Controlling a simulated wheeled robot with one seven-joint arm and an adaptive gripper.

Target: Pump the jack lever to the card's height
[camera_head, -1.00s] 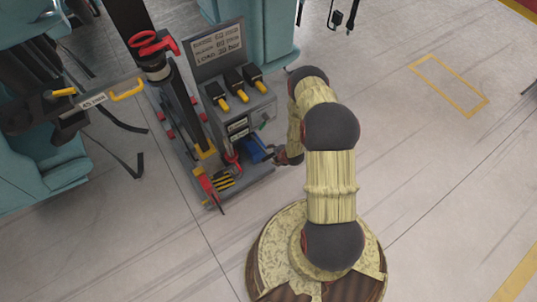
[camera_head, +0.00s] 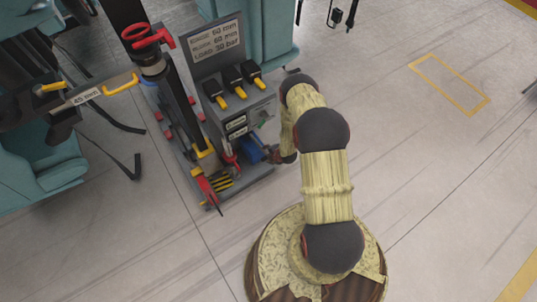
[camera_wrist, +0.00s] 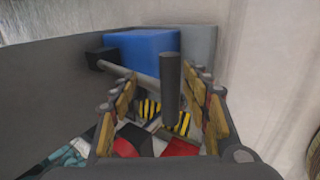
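The jack stands at the left in the head view, its dark column (camera_head: 180,105) rising from a grey base. Its carriage carries a yellow-handled arm (camera_head: 120,83) with a label that seems to read 45 mm. The card (camera_head: 214,40) seems to read a raise of 60 mm, though its text is small. My gripper (camera_head: 276,156) is low beside the blue pump block (camera_head: 252,147). In the wrist view the dark upright lever rod (camera_wrist: 169,85) stands between my spread fingers (camera_wrist: 163,118), with gaps on both sides. The blue block shows behind it (camera_wrist: 145,50).
A red handle (camera_head: 150,36) tops the column. Black-and-yellow stripes (camera_head: 220,182) and red parts lie on the base. Teal seats (camera_head: 50,165) stand at left. The floor at right is clear.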

